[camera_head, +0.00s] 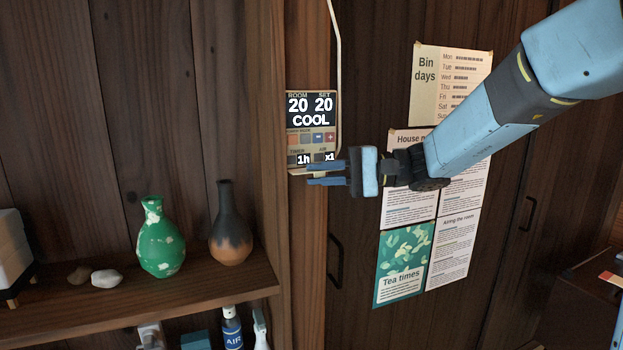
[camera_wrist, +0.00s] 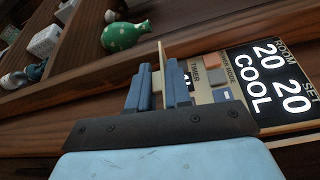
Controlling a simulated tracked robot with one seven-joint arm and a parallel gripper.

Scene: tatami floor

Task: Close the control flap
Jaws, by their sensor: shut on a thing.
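The control panel (camera_head: 311,110) is on the wooden post, its lit screen reading ROOM 20, SET 20 and COOL. The flap's lower part is hidden between the fingers.
A shelf (camera_head: 200,298) at left holds a green vase (camera_head: 161,240), a dark vase (camera_head: 233,225) and stones. Papers (camera_head: 410,205) hang on the cabinet door behind my arm. A pale cable (camera_head: 337,50) runs up from the panel. A black door handle (camera_head: 335,262) is below my gripper.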

